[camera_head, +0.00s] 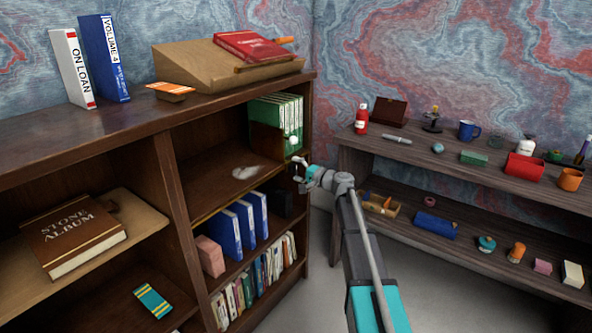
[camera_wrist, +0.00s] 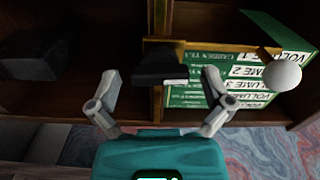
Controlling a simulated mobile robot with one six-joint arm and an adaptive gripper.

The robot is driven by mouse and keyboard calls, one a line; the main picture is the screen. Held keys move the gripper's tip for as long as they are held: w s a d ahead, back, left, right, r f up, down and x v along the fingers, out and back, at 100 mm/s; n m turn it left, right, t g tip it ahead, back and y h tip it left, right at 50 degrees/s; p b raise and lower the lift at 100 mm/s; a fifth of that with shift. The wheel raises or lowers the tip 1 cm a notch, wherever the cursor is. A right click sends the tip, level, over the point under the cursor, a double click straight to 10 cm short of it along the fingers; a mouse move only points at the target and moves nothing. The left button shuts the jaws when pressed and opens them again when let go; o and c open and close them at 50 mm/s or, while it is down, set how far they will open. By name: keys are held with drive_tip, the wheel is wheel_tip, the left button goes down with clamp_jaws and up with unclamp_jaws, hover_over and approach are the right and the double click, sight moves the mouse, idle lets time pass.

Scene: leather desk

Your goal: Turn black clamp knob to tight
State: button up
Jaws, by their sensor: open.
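The black clamp knob (camera_wrist: 160,66) shows in the wrist view as a dark wide piece with a small pale mark at its lower edge. It sits in front of a brass-coloured bar (camera_wrist: 225,47) with a white ball (camera_wrist: 283,76) at its right end. My gripper (camera_wrist: 161,74) is open, with one finger on each side of the knob and a visible gap to both. In the head view my gripper (camera_head: 299,172) is at the bookcase's right end, below the green volumes (camera_head: 284,112). There the knob is too small and dark to make out surely.
The brown bookcase (camera_head: 95,133) holds blue binders (camera_head: 228,232) and a black box (camera_head: 283,204) below my gripper. A dark side table (camera_head: 440,157) with several small items stands at the right. Grey floor is clear between them.

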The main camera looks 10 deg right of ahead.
drive_tip(key=shift+s, duration=0.1)
drive_tip(key=v, duration=1.2)
idle(0.4)
drive_tip(key=s+a+f+n+g+h, duration=0.3)
drive_tip(key=s+a+f+n+g, duration=0.4)
drive_tip(key=s+a+f, duration=0.55)
drive_tip(key=s+d+f+n+g+h, duration=0.1)
drive_tip(key=s+f+g+h, duration=0.2)
drive_tip(key=s+h, duration=0.35)
drive_tip(key=s+f+n+g+h, duration=0.1)
drive_tip(key=s+f+g+h, duration=0.2)
drive_tip(key=s, duration=0.7)
wheel_tip(320, 180, up, 35)
drive_tip(key=p, duration=3.5)
